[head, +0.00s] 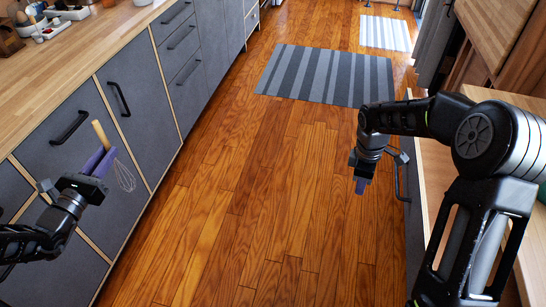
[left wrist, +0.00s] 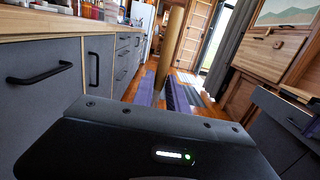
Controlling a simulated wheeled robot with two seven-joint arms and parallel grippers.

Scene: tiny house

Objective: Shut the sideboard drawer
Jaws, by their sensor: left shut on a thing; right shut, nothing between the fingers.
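The sideboard on the right has a light wood surface (head: 435,165) and a dark grey front (head: 413,215) with a black bar handle (head: 398,182). My right arm hides much of it, so how far the drawer stands out cannot be told. My right gripper (head: 361,184) is shut and empty, pointing down just left of that handle, apparently apart from it. The sideboard front also shows at the right of the left wrist view (left wrist: 283,122). My left gripper (head: 95,163) is shut on a whisk with a wooden handle (head: 101,134) and wire loops; the handle also shows in the left wrist view (left wrist: 172,50).
Grey kitchen cabinets (head: 130,105) with black handles and a wood countertop (head: 65,75) line the left side, close to my left gripper. A striped rug (head: 325,75) lies ahead. The wooden floor (head: 250,200) between the two sides is clear.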

